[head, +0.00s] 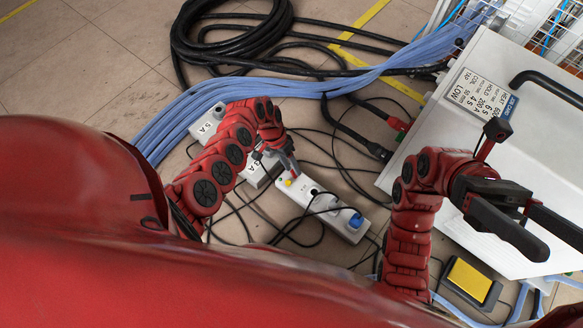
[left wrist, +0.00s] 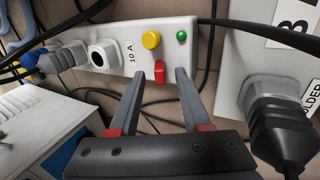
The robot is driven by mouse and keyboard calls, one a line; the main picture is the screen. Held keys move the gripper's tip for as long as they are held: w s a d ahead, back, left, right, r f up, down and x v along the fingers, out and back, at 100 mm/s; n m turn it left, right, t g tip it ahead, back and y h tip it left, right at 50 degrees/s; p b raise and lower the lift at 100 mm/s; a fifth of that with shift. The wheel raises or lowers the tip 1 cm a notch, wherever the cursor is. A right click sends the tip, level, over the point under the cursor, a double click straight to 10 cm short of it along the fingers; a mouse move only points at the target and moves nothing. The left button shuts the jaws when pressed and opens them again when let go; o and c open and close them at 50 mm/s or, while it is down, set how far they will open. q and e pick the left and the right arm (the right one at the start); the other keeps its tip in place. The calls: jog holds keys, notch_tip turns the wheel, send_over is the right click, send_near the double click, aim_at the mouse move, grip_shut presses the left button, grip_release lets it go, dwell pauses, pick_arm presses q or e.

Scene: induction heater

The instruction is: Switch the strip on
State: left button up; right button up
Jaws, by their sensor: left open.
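The power strip (head: 322,208) lies on the floor in the middle of the head view, a pale bar with a blue plug at its right end. In the left wrist view, the strip (left wrist: 116,62) carries a round yellow button (left wrist: 151,40), a small green lamp (left wrist: 181,36), and a red switch (left wrist: 159,72) on its near edge. I cannot tell whether the lamp is lit. My left gripper (head: 289,168) is open at the strip's left end; in the wrist view its fingers (left wrist: 159,80) appear either side of the red switch. Contact is unclear. My right gripper (head: 562,247) is open and empty.
A second pale box (left wrist: 250,60) with a large grey plug stands beside the strip. A big white heater cabinet (head: 455,150) fills the right. Black cables (head: 230,40) and blue hoses (head: 300,88) crowd the floor. A yellow-topped pedal (head: 468,281) lies at lower right.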

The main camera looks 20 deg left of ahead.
pick_arm(q)
jog(key=shift+d+f, duration=0.1)
jog(key=shift+f, duration=0.1)
grip_shut()
dwell(0.3)
